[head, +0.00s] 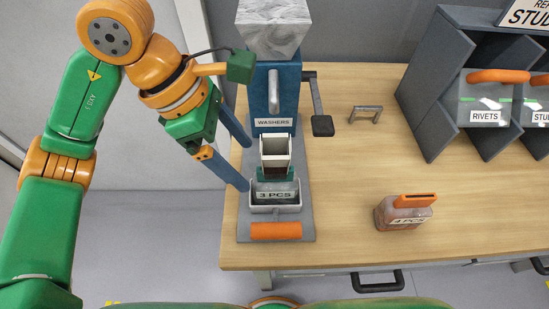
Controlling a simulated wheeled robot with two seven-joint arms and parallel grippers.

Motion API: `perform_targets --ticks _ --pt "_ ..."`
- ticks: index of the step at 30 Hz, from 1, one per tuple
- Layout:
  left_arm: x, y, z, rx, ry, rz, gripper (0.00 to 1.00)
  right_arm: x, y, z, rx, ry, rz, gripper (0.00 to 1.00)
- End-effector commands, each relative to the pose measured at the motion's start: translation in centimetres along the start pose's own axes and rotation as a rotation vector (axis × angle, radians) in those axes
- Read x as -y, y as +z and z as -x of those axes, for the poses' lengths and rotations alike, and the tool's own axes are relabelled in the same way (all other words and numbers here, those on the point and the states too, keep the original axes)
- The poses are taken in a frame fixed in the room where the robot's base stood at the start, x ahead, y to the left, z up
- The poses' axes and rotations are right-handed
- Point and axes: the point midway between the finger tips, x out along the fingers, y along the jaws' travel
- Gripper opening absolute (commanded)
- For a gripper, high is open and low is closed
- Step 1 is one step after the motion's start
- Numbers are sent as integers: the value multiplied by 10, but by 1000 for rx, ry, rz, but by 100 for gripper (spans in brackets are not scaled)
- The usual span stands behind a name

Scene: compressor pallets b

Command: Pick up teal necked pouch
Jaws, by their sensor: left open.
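A teal piece (263,173), which looks like the necked pouch, shows in the head view between the tray marked "3 PCS" and the dispenser marked "WASHERS". A pale, open-topped box shape rises above it, and the tray hides its lower part. I cannot tell where the pouch ends and the dispenser begins. My left gripper (246,165) is open just left of it. Its two blue fingers are spread apart, with their tips near the dispenser's left side and nothing visible between them. My right gripper is not in view.
The blue dispenser (262,90) with a lever (318,105) stands on a grey base with an orange front bar (275,231). A dark rack (425,105) is at the back right. The wooden bench between them is mostly clear.

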Motion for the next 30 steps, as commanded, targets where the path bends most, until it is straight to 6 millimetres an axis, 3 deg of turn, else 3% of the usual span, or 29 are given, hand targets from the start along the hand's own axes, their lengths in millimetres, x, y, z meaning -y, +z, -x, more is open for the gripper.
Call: perform_targets --ticks 5,14,21,23,30 --pt "1 1 -13 0 -4 -1 88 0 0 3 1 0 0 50" --pt "3 4 -66 2 -5 -1 88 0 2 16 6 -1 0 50" --pt "2 4 -72 1 -1 -2 88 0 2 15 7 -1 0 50" --pt "2 4 -71 1 -1 -1 74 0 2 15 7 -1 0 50" --pt "2 4 -71 1 -1 -1 9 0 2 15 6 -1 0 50"
